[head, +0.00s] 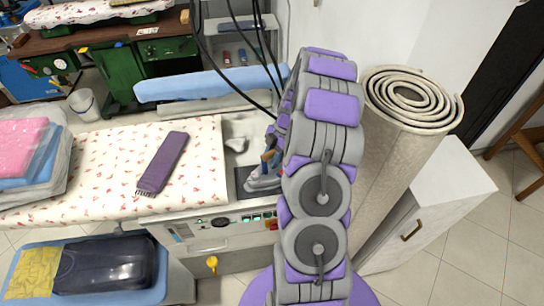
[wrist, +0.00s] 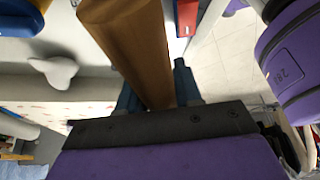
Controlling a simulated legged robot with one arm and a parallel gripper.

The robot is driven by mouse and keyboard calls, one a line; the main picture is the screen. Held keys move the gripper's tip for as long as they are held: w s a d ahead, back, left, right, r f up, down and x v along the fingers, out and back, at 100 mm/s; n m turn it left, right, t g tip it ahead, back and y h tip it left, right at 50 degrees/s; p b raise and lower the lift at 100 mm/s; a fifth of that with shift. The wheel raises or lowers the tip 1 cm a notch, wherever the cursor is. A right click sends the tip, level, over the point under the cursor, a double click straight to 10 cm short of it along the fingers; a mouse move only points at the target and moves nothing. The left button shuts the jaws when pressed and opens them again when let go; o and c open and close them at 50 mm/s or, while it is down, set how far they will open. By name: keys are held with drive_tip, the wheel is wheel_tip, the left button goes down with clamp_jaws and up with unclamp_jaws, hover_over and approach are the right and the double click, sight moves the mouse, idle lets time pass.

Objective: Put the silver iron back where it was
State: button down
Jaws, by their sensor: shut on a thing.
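The silver iron (head: 262,183) shows in the head view, at the right end of the ironing table, partly hidden by my arm. It is at the dark rest pad (head: 241,177); I cannot tell if it touches the pad. Its brown handle (wrist: 135,45) fills the upper middle of the wrist view and passes between the blue fingers of my gripper (wrist: 158,92). My gripper is shut on this handle. The iron's soleplate is hidden in the wrist view.
A rolled carpet (head: 400,150) and white cabinet (head: 440,205) stand right of my arm. Black cables (head: 236,75) hang behind the table.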

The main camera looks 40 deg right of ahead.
drive_tip(key=c, duration=0.8)
unclamp_jaws()
drive_tip(key=shift+a, duration=0.1)
drive_tip(key=shift+o, duration=0.2)
